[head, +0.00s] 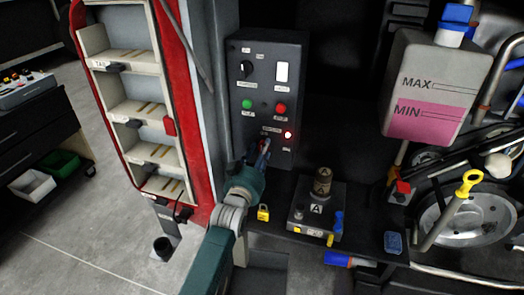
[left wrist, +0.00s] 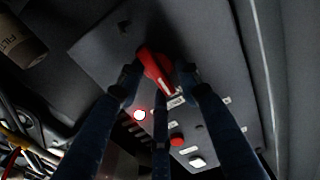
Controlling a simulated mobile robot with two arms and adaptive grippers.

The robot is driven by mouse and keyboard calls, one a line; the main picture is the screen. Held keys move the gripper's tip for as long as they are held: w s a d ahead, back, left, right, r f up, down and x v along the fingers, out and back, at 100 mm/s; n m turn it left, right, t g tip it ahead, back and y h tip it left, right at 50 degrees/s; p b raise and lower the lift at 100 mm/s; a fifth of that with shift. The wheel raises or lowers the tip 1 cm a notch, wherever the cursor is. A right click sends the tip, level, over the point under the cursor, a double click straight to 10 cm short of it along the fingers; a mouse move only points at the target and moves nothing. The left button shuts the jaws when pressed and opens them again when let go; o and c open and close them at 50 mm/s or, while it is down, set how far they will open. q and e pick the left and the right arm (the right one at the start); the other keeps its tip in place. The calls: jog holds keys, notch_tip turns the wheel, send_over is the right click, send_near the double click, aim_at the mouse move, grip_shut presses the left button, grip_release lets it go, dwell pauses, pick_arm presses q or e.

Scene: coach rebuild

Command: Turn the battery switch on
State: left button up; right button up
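The battery switch appears to be the red rotary handle (left wrist: 157,70) on the dark control panel, seen in the left wrist view, tilted from upper left to lower right. My left gripper (left wrist: 160,80) is at the panel with its fingers on either side of this handle. A small gap seems to show at the right finger, and I cannot tell if the left finger touches. In the head view the left gripper (head: 262,150) is at the lower part of the control panel (head: 262,65) and hides the handle. My right gripper is out of view.
Above the gripper on the panel are a black knob (head: 246,69), a green button (head: 247,104), a red button (head: 280,108) and a lit red lamp (head: 288,134). A red-edged door with shelves (head: 140,110) stands left. A battery-like box (head: 316,212) and padlock (head: 263,212) are below.

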pick_arm(q)
jog(key=shift+s+d, duration=0.15)
jog(key=shift+d, duration=0.1)
jog(key=p+v, duration=0.7)
jog(key=v, duration=0.2)
jog(key=shift+f, duration=0.15)
